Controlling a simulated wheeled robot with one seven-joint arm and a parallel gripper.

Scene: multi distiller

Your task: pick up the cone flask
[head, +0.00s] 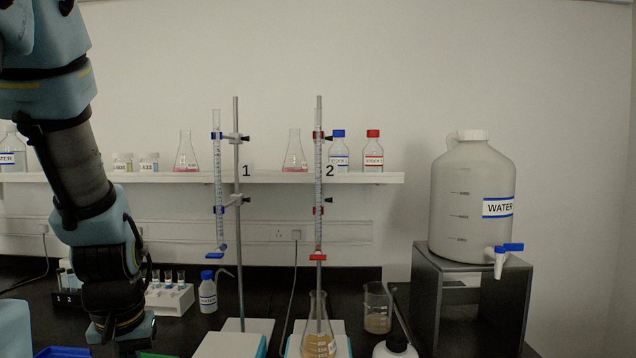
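A clear cone flask (318,343) with yellowish liquid stands upright at the bottom of the head view, under the red-tapped burette of stand 2 (319,180). Its lower edge is close to the frame's bottom. Two more cone flasks with pink liquid stand on the shelf, one at the left (187,157) and one near the middle (294,157). My arm hangs down at the left, well apart from the flask by the stand. My gripper's fingers are not visible; the arm's end meets the bottom edge of the view.
Stand 1 (239,200) holds a blue-tapped burette. A wash bottle (208,296) and a white vial rack (170,301) are left. A water tank (470,215) sits on a dark stand (470,300).

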